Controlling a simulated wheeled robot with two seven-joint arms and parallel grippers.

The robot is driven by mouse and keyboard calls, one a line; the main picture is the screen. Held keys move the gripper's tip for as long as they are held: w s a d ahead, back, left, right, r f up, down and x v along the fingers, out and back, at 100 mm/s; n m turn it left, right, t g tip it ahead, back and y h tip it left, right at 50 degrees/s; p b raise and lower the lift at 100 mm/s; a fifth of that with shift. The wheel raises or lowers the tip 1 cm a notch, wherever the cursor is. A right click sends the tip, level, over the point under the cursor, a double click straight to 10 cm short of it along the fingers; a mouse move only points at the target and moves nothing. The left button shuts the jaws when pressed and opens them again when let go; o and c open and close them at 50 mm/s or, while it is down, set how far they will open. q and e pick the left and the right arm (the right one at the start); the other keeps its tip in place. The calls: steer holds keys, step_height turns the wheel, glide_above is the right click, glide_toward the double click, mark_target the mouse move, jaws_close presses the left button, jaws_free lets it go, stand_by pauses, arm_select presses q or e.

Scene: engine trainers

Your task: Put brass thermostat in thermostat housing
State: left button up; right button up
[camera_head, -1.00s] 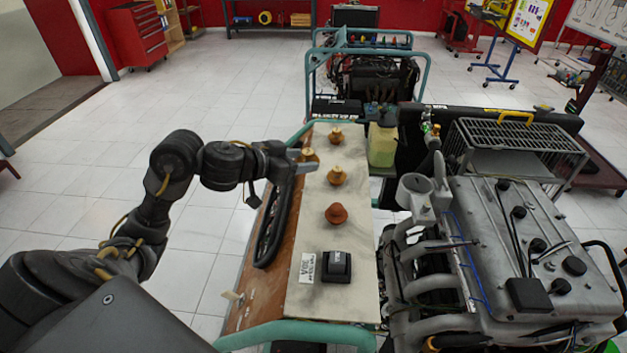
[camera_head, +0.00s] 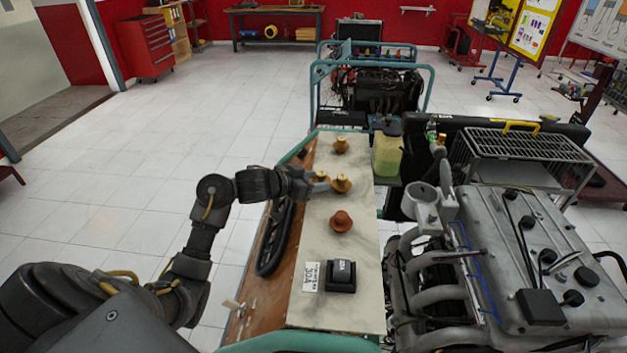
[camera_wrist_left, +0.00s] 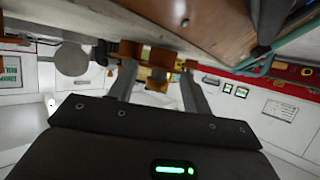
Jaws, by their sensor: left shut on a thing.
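My left gripper (camera_head: 318,183) is shut on a brass thermostat (camera_head: 320,176) above the pale board (camera_head: 318,235). In the left wrist view, brass parts (camera_wrist_left: 160,75) show between and behind the fingers; the grip is partly hidden. Right beside the held piece is a second brass thermostat (camera_head: 342,184); I cannot tell whether they touch. Another brass piece (camera_head: 341,146) stands farther back, and a redder one (camera_head: 341,222) nearer. An open grey round cup on the engine (camera_head: 422,207), which looks like the thermostat housing, is to the right of the board. My right gripper is not in view.
A black switch box (camera_head: 341,277) sits at the board's near end. A yellowish bottle (camera_head: 387,153) stands by its far right edge. The engine (camera_head: 530,235) with pipes fills the right side. The floor to the left is clear.

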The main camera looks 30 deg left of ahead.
arm_select(q)
steer(key=shift+f, duration=0.1)
steer(key=o, duration=1)
